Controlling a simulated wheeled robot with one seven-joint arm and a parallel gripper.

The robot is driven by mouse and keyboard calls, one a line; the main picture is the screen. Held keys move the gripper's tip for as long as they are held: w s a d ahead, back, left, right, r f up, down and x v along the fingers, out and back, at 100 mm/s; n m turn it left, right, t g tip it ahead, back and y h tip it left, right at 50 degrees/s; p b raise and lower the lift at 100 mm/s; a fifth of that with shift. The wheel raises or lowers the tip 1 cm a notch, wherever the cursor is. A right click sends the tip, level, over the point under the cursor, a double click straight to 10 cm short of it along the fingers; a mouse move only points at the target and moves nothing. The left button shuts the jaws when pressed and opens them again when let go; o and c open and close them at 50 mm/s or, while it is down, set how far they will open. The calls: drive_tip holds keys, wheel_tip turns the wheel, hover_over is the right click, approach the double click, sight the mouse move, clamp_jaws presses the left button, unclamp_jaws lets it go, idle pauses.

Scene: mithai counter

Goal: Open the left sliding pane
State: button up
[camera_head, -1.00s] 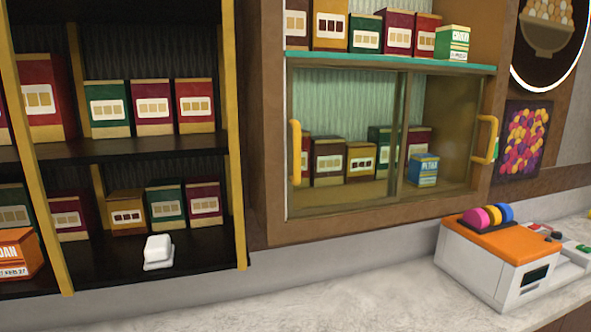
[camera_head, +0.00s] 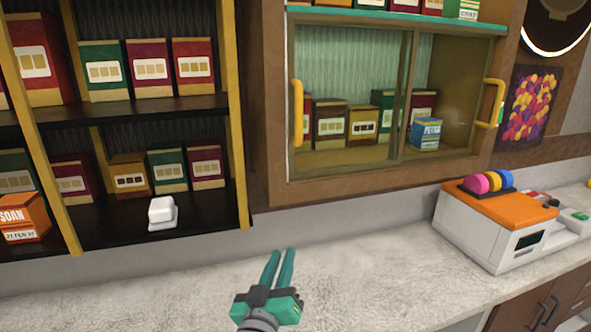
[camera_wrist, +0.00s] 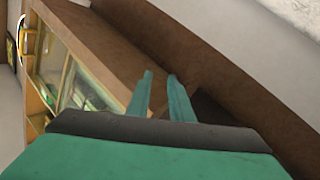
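The left sliding pane (camera_head: 345,85) is a see-through pane in the left half of a brown-framed wall cabinet. Its yellow upright handle (camera_head: 297,112) is at the pane's left edge. The pane stands across the left half, and its right edge meets the right pane (camera_head: 455,85) near the middle. My gripper (camera_head: 281,250) is teal, empty and open, with a narrow gap between its fingers. It is above the counter, below the cabinet and apart from the handle. In the wrist view my gripper (camera_wrist: 160,75) points along the brown frame, with the cabinet tilted at left.
The right pane has a yellow handle (camera_head: 490,103) at its right. Boxes and a blue carton (camera_head: 426,134) stand inside the cabinet. A dark shelf unit (camera_head: 110,112) with boxes is at left. An orange-topped machine (camera_head: 500,225) stands on the counter (camera_head: 370,270) at right; the counter's middle is clear.

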wheel_tip(320, 180, up, 16)
drive_tip(key=m+h, duration=0.2)
drive_tip(key=m, duration=0.1)
drive_tip(key=m+g, duration=0.1)
drive_tip(key=m, duration=0.2)
approach(298, 114)
drive_tip(key=x, duration=0.9)
clamp_jaws()
